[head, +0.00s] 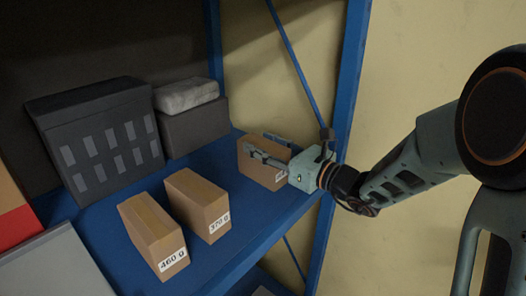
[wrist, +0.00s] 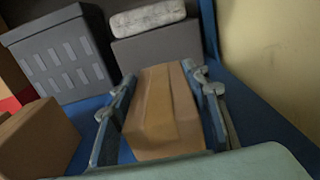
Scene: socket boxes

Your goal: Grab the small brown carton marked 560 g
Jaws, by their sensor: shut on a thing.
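A small brown carton (head: 253,166) stands at the right end of the blue shelf, by the blue upright. Its white label is mostly hidden by my gripper, so I cannot read the mark in full. My gripper (head: 260,143) is shut on this carton, with one finger along each side. The carton also shows between the fingers in the wrist view (wrist: 158,112), and it appears to rest on the shelf. Two other brown cartons stand to the left, marked 370 g (head: 200,202) and 460 g (head: 153,235).
A large dark grey box (head: 100,140) and a smaller grey box (head: 195,130) with a pale grey block (head: 186,95) on top stand behind. A light grey box (head: 55,265) and a red item (head: 15,225) are at left. The blue upright (head: 350,80) is close to my gripper.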

